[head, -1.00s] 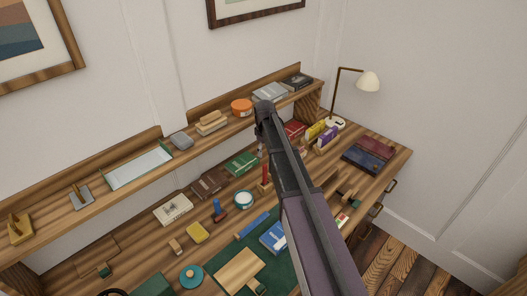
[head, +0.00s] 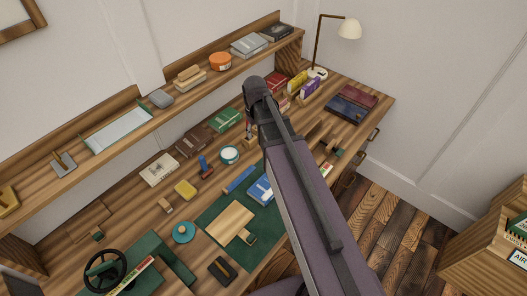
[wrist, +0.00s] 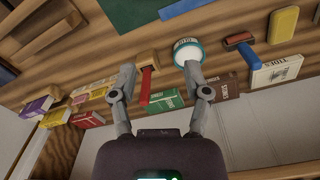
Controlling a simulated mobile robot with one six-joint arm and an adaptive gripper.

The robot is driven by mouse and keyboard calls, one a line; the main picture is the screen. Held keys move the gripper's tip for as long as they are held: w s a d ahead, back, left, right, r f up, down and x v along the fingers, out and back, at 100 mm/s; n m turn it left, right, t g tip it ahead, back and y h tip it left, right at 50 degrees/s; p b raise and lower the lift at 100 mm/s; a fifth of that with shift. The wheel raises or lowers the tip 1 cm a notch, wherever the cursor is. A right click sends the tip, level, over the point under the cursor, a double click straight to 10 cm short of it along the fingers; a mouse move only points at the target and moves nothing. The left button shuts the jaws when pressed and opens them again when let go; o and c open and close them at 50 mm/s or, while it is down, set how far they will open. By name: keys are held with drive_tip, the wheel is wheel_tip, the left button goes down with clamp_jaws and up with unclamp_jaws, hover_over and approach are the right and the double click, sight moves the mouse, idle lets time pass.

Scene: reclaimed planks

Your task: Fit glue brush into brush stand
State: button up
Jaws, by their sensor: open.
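A red upright handle, which I take as the glue brush (wrist: 146,88), stands in a small wooden block, which I take as the brush stand (wrist: 148,58), on the desk. In the head view the block (head: 248,143) shows just left of my arm, and the upper part of the red handle (head: 249,131) is partly hidden. My gripper (wrist: 160,72) is open. In the wrist view its two fingers lie on either side of the red handle, with gaps. Whether either finger touches it, and how deep it sits, I cannot tell.
A white round tin with a teal rim (head: 229,154) stands close beside the block. A green box (head: 225,120), brown boxes (head: 193,143) and a blue-handled tool (head: 205,168) are near. A shelf (head: 155,121) runs behind. A green mat (head: 212,215) lies in front.

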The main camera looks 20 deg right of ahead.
drive_tip(key=s+m, duration=0.2)
drive_tip(key=s, duration=0.8)
drive_tip(key=shift+s+a+m, duration=0.15)
drive_tip(key=shift+s+m, duration=0.1)
drive_tip(key=shift+m, duration=0.15)
